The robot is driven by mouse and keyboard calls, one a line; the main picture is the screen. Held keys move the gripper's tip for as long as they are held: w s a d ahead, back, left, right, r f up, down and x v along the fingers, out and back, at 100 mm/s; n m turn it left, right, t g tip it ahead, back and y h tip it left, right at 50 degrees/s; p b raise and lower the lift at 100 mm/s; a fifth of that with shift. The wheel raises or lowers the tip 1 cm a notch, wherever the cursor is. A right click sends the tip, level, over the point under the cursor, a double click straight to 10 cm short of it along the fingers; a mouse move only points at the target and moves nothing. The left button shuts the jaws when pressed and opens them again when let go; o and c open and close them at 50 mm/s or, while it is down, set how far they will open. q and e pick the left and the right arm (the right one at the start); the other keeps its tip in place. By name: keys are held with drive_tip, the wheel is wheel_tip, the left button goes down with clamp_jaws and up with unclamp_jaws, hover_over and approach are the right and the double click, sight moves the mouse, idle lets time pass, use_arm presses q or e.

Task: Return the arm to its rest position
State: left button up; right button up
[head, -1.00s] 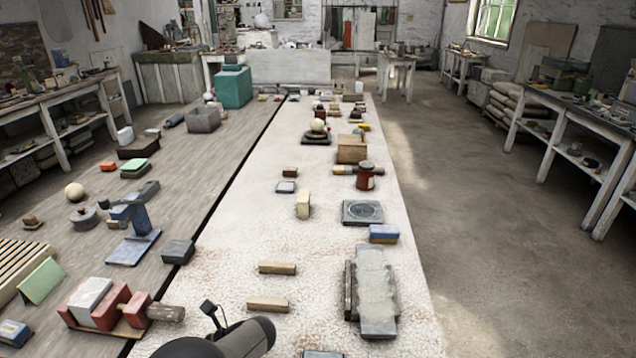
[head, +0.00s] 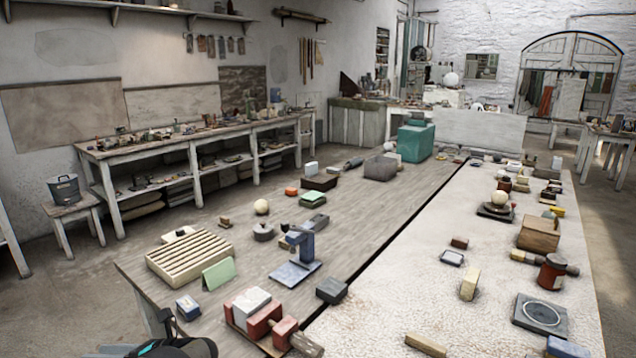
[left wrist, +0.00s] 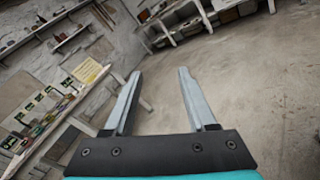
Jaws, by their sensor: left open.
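My left gripper (left wrist: 160,95) is open and empty in the left wrist view. Its two grey fingers are spread apart, with only bare floor and shelving beyond them. In the head view a dark rounded part of my arm shows at the bottom left edge, beside the near end of the table; no fingers show there. My right gripper is in neither view. A cream plaster sphere (head: 262,207) sits on the grey wooden half of the table. Another sphere (head: 499,198) sits on a dark stand on the pale half.
A slatted rack (head: 190,258), a green card (head: 218,274), a blue stand (head: 296,262) and a red and white clamp block (head: 252,305) crowd the near left of the table. A small stool with a bucket (head: 64,189) stands at the left. Open floor lies left of the table.

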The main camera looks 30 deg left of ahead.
use_arm(q)
drive_tip(key=s+d+f+n+t+h, duration=0.3)
drive_tip(key=s+f+n+t, duration=0.1)
drive_tip(key=f, duration=0.5)
drive_tip(key=s+d+f+n+t+h, duration=0.3)
drive_tip(key=s+d+f+n+t, duration=0.1)
drive_tip(key=f, duration=0.5)
drive_tip(key=s+d+f+n+t+h, duration=0.3)
drive_tip(key=s+f+n+t, duration=0.1)
drive_tip(key=f, duration=0.5)
drive_tip(key=s+d+f+n+h, duration=0.1)
drive_tip(key=d+f+h, duration=0.15)
drive_tip(key=d, duration=0.95)
drive_tip(key=s+d+f+n+h, duration=0.1)
drive_tip(key=d+f, duration=0.3)
drive_tip(key=d, duration=0.9)
drive_tip(key=s+d+f+h, duration=0.15)
drive_tip(key=d+f, duration=0.25)
drive_tip(key=d, duration=0.8)
drive_tip(key=shift+g, duration=0.3)
drive_tip(key=f+b, duration=0.3)
drive_tip(key=a+f+b, duration=0.1)
drive_tip(key=b, duration=0.1)
drive_tip(key=shift+w+f, duration=0.35)
drive_tip(key=shift+f, duration=0.05)
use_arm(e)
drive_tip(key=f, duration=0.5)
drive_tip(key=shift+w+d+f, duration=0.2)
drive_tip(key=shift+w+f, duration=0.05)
